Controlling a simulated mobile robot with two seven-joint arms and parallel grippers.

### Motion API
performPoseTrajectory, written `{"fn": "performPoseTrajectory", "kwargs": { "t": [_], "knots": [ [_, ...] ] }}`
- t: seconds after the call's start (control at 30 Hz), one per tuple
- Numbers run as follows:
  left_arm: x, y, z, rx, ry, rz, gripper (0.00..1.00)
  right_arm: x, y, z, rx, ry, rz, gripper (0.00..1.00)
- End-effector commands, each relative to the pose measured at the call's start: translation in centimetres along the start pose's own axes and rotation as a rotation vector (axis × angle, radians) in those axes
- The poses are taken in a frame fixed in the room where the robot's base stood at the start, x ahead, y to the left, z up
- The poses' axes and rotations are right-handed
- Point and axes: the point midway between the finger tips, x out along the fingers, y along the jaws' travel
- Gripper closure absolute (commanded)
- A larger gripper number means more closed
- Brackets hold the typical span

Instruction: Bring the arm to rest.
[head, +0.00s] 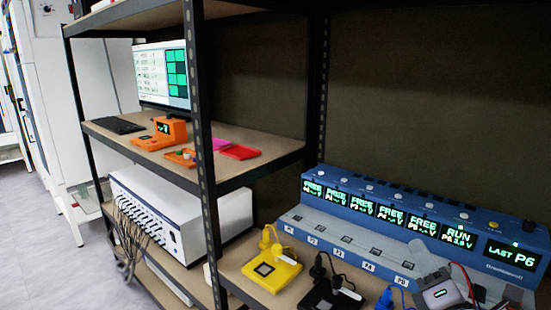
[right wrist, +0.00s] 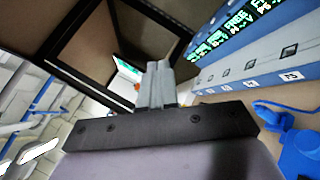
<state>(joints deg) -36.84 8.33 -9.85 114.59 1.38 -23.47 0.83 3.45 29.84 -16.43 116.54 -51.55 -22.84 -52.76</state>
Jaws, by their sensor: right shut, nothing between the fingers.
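My right gripper (head: 423,254) is at the lower right of the head view, in front of the blue and grey slotted unit (head: 338,241). Its grey fingers also show in the right wrist view (right wrist: 157,80), shut together with nothing between them. They point towards the shelf with the monitor. My gripper hides part of the unit's right end. I do not see my left gripper.
On the shelf before the unit stand a yellow module (head: 277,278), a black module (head: 338,290) and a blue connector (head: 386,298). Red and black wires lie at the right. A dark shelf post (head: 205,130) stands left, with a monitor (head: 163,75) behind it.

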Motion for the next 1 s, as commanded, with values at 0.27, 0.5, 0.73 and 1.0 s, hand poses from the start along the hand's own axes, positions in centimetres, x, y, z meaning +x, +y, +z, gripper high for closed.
{"fn": "performPoseTrajectory", "kwargs": {
  "t": [0.27,0.5,0.73,1.0],
  "knots": [
    [0.0,0.0,0.2,0.0,-0.005,0.0,0.48,-10.8,-8.8,-4.2,0.903,-0.202,-0.625,1.0],
    [0.0,0.0,0.2,0.0,-0.005,0.0,0.48,-21.8,-11.3,-9.4,1.388,-0.424,-1.133,1.0],
    [0.0,0.0,0.2,0.0,-0.005,0.0,0.48,-29.5,-10.0,-12.4,1.605,-0.604,-1.48,1.0],
    [-0.1,0.0,0.0,0.002,-0.002,-0.001,0.48,-31.7,-9.8,-14.7,1.716,-0.653,-1.58,1.0]
  ]
}}
